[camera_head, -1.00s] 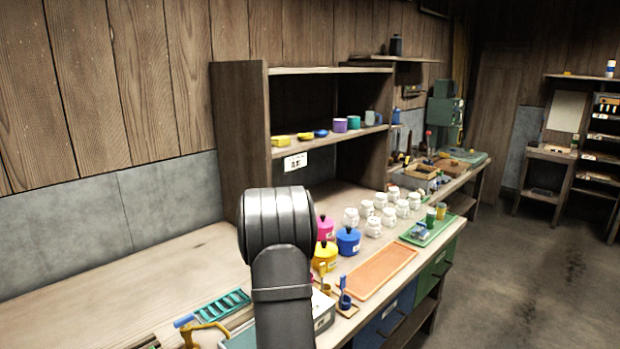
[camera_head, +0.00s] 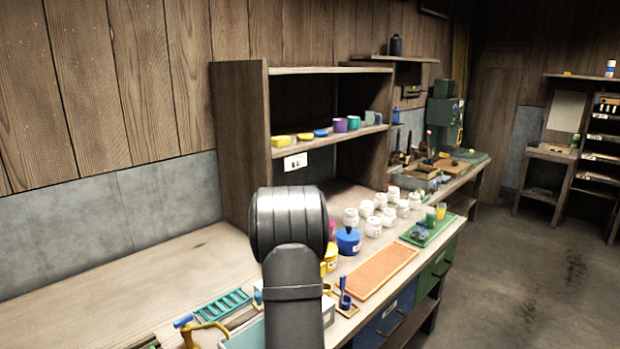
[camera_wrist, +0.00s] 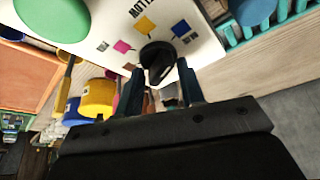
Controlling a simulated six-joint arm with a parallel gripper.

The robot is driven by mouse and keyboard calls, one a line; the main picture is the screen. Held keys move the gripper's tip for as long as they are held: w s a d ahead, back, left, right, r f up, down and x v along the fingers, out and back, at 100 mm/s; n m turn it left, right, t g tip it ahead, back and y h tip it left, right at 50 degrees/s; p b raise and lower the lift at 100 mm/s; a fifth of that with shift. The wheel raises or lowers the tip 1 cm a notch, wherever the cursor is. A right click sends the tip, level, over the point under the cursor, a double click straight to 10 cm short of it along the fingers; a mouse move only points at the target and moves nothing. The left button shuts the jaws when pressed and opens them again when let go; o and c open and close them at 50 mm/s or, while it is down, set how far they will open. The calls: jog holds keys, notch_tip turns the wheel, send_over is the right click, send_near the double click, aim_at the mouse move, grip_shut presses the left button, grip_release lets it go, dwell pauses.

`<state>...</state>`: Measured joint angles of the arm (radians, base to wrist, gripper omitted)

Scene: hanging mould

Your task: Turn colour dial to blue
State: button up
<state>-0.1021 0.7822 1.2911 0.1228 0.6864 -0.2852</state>
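The colour dial (camera_wrist: 157,62) is a black round knob on a white panel (camera_wrist: 100,62) in the wrist view. Pink (camera_wrist: 122,46), yellow (camera_wrist: 145,24) and blue (camera_wrist: 180,28) squares are printed around it. I cannot tell which colour it points at. My gripper (camera_wrist: 161,68) is open, with its two dark fingertips on either side of the dial; whether they touch it is unclear. In the head view my arm hides the gripper and dial; only part of the white box (camera_head: 328,311) shows.
A large green button (camera_wrist: 55,18) is on the same panel. Near the box are a yellow pot (camera_wrist: 96,98), a blue pot (camera_head: 348,242) and an orange tray (camera_head: 378,273). A teal rack (camera_head: 222,306) lies left. The bench's back left is clear.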

dwell(0.3)
jog(key=s+a+r+m+h, duration=0.1)
jog(key=s+r+m+h, duration=0.2)
jog(key=r, duration=0.5)
jog(key=s+a+r+m, duration=0.2)
jog(key=s+r+m, duration=0.15)
jog(key=r, duration=0.45)
jog(key=shift+m, duration=0.55)
jog(key=x, duration=1.7)
jog(key=shift+w+d+f, duration=0.1)
jog(key=shift+w+f, duration=0.05)
jog(key=shift+f, duration=0.05)
